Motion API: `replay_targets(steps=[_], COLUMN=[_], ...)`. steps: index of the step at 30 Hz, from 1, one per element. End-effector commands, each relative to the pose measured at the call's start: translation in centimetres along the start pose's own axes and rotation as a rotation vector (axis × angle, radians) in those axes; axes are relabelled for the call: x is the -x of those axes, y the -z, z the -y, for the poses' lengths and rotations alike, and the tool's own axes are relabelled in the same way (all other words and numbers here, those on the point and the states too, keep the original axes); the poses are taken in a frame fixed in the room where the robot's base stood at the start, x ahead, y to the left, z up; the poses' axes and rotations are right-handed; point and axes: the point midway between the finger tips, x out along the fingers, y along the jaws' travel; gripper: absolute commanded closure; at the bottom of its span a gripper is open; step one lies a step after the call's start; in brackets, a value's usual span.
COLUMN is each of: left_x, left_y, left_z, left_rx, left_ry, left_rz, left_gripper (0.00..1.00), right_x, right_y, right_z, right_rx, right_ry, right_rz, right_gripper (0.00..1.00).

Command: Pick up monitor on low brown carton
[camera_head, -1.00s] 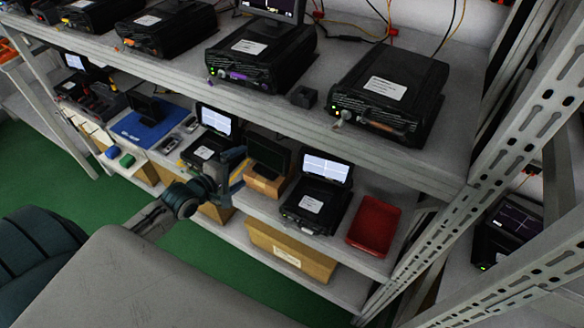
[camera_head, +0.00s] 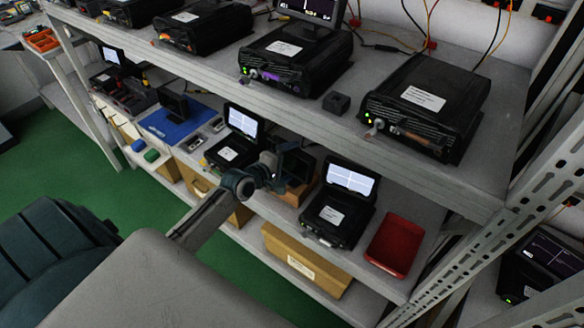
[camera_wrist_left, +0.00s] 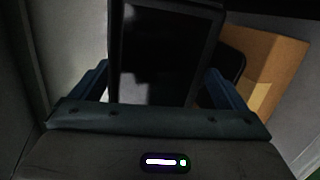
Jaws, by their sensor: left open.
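The monitor (camera_head: 297,165) is small and black with a dark screen. It stands on a low brown carton (camera_head: 290,192) on the middle shelf, between two black units with lit screens. My left gripper (camera_head: 277,168) is at the monitor's left side in the head view and partly covers it. In the left wrist view the monitor (camera_wrist_left: 165,50) stands upright between the two blue fingers of my left gripper (camera_wrist_left: 165,88), which is open. The carton (camera_wrist_left: 268,75) shows behind and to the right there. My right gripper is not in view.
A black unit with a lit screen (camera_head: 338,208) and a red tray (camera_head: 396,243) stand to the right. Another black unit (camera_head: 229,150) stands to the left. The upper shelf (camera_head: 330,125) overhangs the monitor. A large carton (camera_head: 305,262) is on the shelf below.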

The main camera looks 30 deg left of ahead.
Motion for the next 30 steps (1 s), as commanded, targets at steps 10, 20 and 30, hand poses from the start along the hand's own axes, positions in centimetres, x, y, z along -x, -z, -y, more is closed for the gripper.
replay_targets(steps=[10, 20, 30], left_x=[-0.4, -0.3, 0.2], left_y=[0.0, 0.0, -0.2], left_z=[0.0, -0.2, -1.7], left_rx=[-0.001, -0.001, -0.002], left_ry=[0.000, -0.003, -0.005], left_rz=[0.000, 0.001, 0.002], left_gripper=[0.17, 0.51, 0.51], right_x=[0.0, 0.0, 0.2], right_y=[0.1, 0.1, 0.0], right_z=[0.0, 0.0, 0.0], right_rx=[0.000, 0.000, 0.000], right_ry=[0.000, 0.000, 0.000], right_rz=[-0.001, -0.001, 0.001], right_gripper=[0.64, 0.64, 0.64])
